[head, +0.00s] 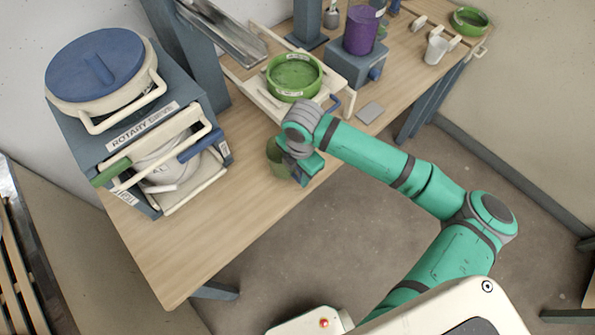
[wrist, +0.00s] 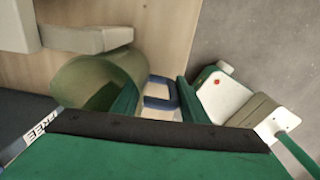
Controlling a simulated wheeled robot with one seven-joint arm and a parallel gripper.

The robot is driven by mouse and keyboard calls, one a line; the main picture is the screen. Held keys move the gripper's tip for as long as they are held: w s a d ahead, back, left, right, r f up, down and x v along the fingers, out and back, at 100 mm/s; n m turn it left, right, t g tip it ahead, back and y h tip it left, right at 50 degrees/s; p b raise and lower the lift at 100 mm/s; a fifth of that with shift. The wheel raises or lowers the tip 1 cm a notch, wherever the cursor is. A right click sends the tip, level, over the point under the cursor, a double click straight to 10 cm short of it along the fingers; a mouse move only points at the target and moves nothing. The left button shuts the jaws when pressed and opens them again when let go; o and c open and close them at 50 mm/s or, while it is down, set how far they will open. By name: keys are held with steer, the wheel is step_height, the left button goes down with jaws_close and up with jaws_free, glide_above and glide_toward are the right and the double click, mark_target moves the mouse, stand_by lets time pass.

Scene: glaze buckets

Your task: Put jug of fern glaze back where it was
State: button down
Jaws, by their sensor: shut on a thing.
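The jug of fern glaze is a translucent olive-green jug (head: 273,153), partly hidden behind my gripper (head: 302,168) in the head view. In the wrist view the jug (wrist: 108,82) is at left of centre, with its blue handle (wrist: 160,92) between the green fingers of my gripper (wrist: 158,102). The gripper is shut on the jug by this handle. The jug is over the front part of the wooden table (head: 180,250), in front of a green-rimmed round vessel (head: 293,75) on a cream frame. I cannot tell whether its base touches the tabletop.
A blue-grey rack labelled "ROTARY SIEVE" (head: 143,125), with a blue-lidded bucket (head: 95,62), stands left. A purple container (head: 360,30) sits on a blue-grey block (head: 345,65) behind. A grey plate (head: 369,112) lies near the table edge. The front-left tabletop is clear.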

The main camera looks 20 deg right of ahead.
steer(key=shift+a+f, duration=0.1)
steer(key=shift+f, duration=0.1)
steer(key=c, duration=1)
jaws_free()
steer(key=shift+a, duration=0.1)
steer(key=shift+c, duration=0.2)
steer(key=r, duration=1.2)
steer(key=shift+s+d+r, duration=0.2)
steer(key=shift+s+d, duration=0.1)
